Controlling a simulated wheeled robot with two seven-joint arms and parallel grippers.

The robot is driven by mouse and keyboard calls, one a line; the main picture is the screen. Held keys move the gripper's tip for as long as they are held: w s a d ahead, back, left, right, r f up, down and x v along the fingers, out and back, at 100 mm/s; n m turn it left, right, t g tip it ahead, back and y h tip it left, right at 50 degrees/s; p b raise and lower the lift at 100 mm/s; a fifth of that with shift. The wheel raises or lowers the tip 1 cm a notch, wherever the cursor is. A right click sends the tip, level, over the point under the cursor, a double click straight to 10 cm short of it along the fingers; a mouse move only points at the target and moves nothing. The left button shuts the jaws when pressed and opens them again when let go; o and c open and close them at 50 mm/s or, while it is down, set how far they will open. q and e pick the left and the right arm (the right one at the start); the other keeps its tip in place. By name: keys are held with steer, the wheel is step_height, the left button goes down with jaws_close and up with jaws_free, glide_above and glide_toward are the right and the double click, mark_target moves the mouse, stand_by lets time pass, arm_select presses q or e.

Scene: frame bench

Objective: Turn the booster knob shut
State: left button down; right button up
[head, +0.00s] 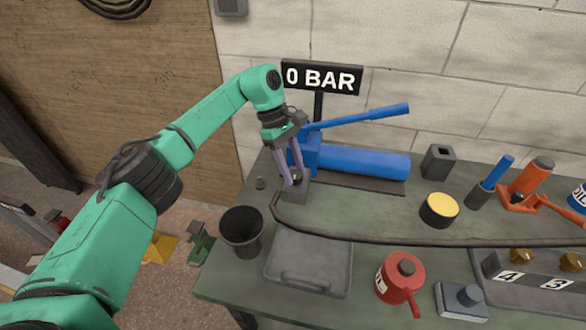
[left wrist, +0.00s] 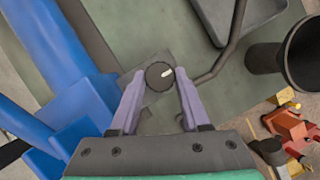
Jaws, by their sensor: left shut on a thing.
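The booster knob (left wrist: 159,75) is a dark round knob with a white mark, on a small grey block (head: 293,192) at the left end of the blue hydraulic booster (head: 362,162). The mark points to the upper right in the left wrist view. My left gripper (head: 291,182) reaches down over the block. In the left wrist view its two purple fingers (left wrist: 159,82) stand on either side of the knob, shut on it. In the head view the fingers partly hide the knob. My right gripper is not in view.
A black "0 BAR" sign (head: 321,77) stands behind the booster, whose blue lever (head: 358,115) slants up right. A dark cup (head: 241,231), a grey tray (head: 309,263) and a hose (head: 420,240) lie in front. A red can (head: 400,278) and a yellow-topped tin (head: 439,209) stand right.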

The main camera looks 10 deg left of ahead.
arm_select(q)
steer(key=shift+w+r, duration=0.1)
steer(key=shift+r, duration=0.1)
steer(key=shift+c, duration=1.9)
jaws_free()
steer(key=shift+f, duration=0.1)
steer(key=p+v, duration=0.2)
steer(key=v, duration=1.2)
steer(key=shift+r+p, duration=0.3)
steer(key=shift+p, duration=0.05)
